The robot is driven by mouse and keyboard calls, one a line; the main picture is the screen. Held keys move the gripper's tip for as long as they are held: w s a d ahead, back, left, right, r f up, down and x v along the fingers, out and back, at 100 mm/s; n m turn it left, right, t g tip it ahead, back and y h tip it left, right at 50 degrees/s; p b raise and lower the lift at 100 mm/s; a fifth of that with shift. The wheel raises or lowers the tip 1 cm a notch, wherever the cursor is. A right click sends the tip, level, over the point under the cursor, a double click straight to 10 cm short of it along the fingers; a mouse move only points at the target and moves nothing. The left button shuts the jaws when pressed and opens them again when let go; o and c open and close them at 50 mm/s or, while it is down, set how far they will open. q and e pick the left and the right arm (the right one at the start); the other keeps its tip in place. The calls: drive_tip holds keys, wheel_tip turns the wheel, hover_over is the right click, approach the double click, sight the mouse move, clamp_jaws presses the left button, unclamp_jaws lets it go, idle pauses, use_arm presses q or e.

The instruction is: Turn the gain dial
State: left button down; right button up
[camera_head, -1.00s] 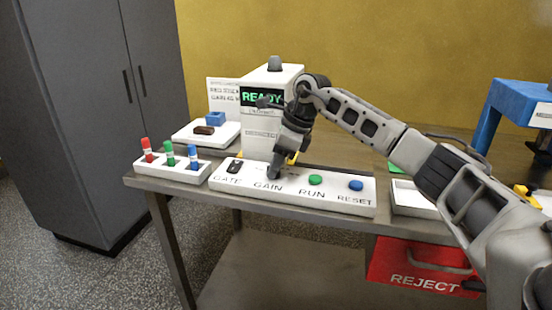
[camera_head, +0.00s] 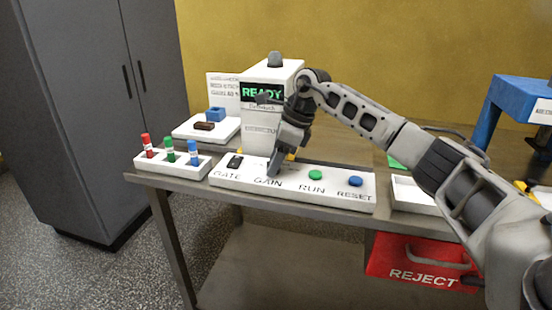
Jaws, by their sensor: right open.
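The white control panel (camera_head: 330,195) lies along the front of the table, with GATE, GAIN, RUN and RESET labels. My right gripper (camera_head: 273,172) points down over the GAIN position, its fingertips at the panel just above the GAIN label. It is open, and its fingers hide the gain dial, so I cannot tell whether they touch it. The green RUN button (camera_head: 315,175), blue RESET button (camera_head: 355,181) and dark GATE switch (camera_head: 235,162) show beside it. Behind stands the white machine with a green READY display (camera_head: 262,93). My left gripper is not in view.
A rack (camera_head: 172,166) with red, green and blue markers stands left of the panel. A white tray (camera_head: 190,130) with a brown bar and blue block is behind it. A red REJECT bin (camera_head: 422,268) is under the table at right. A blue stand (camera_head: 510,100) is far right.

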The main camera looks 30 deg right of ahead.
drive_tip(key=v, duration=1.6)
drive_tip(key=shift+a, duration=0.1)
